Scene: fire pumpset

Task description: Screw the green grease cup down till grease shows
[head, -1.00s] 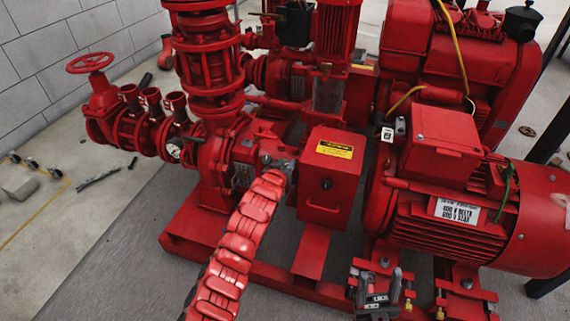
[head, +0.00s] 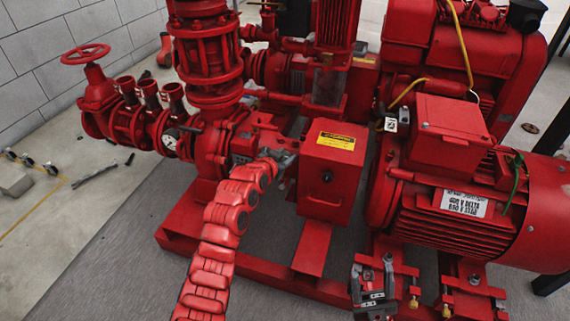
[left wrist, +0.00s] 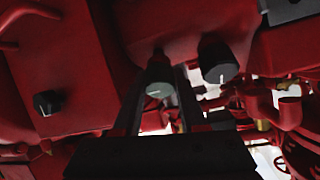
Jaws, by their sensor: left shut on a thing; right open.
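The grease cup (left wrist: 159,80) is a small grey-green knob with a pale mark on its end, on the red pump in the left wrist view. My left gripper (left wrist: 160,98) is shut on it, with one dark finger on each side. In the head view my left gripper (head: 284,160) is at the pump, left of the red control box, and hides the cup there. No grease can be made out. My right gripper (head: 373,290) is open and empty, low in front of the motor.
A second, darker cup (left wrist: 217,62) with a white mark sits close to the right of the held one. The red control box (head: 328,172) with a black knob is just right of my left gripper. The big red motor (head: 455,205) stands farther right.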

